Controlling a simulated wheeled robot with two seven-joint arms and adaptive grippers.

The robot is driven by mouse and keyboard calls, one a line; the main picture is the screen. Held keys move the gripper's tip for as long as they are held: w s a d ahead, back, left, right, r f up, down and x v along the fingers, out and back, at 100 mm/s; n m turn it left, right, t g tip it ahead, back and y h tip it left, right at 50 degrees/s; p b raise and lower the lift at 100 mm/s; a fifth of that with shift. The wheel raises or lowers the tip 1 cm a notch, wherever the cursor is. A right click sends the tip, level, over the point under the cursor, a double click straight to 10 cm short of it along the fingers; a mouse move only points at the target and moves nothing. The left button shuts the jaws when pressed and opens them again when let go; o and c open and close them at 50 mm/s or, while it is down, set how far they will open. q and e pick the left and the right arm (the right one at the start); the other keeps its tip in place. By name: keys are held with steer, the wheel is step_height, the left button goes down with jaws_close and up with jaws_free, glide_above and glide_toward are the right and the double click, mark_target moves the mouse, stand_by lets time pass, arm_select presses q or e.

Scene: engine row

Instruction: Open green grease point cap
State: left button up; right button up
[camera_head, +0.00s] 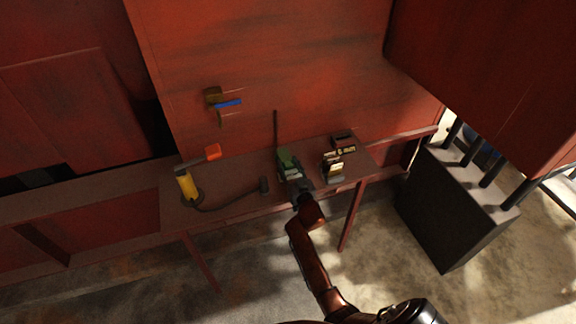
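A green part (285,158), which looks like the green grease point cap, stands on the narrow red-brown shelf (225,206) near the middle of the view. My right arm reaches up from the bottom, and my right gripper (291,174) is right at the front of the green part, overlapping it in the picture. The gripper hides the lower portion of the green part. I cannot tell whether the fingers touch it, or whether they are open or shut. My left gripper is not in view.
A yellow cylinder (187,186) with a dark hose (230,206) stands at the shelf's left, an orange-red piece (212,152) above it. A thin upright rod (276,130) rises behind the green part. Small dark and pale items (333,167) sit right. A dark box (455,208) stands further right.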

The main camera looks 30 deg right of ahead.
steer(key=c, duration=0.8)
jaws_close()
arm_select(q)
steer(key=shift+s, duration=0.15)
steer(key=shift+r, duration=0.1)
